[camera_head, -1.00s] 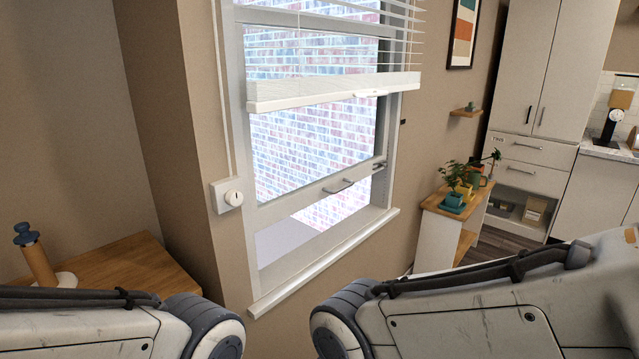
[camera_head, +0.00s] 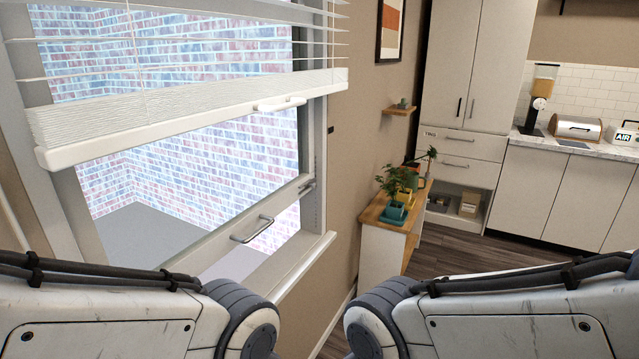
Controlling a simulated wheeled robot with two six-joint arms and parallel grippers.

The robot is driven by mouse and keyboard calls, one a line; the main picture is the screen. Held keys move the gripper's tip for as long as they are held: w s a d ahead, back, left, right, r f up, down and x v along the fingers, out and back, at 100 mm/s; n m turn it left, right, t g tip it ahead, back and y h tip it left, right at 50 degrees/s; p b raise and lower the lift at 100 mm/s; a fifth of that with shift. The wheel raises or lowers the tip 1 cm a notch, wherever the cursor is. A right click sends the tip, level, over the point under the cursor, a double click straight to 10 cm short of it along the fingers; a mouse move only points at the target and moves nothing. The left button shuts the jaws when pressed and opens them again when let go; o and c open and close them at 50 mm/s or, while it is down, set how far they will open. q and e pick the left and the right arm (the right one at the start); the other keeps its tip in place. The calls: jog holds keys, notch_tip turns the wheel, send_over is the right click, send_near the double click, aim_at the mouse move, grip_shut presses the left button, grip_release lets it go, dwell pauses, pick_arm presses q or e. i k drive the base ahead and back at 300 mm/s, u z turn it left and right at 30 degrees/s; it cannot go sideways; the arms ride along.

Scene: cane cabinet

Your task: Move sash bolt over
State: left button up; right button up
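The sash window's lower rail (camera_head: 225,238) shows left of centre, with a metal pull handle (camera_head: 252,229) on it. The sash is raised, with an open gap under the rail. A small dark metal bolt (camera_head: 307,186) sits at the right end of the rail, against the right side frame (camera_head: 313,150). Its exact position is too small to tell. My two arm links fill the lower left and lower right. Both of my grippers are out of view.
A white blind (camera_head: 190,110) hangs over the upper window. A wooden-topped cabinet (camera_head: 393,225) with potted plants (camera_head: 400,182) stands right of the window. A small wall shelf (camera_head: 400,110) is above it. Wood floor (camera_head: 455,250) lies open before the white cabinets (camera_head: 550,195).

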aim_at(314, 186)
jog(key=k, duration=0.65)
jog(key=z, duration=0.55)
jog(key=i, duration=1.65)
jog(key=u, duration=0.2)
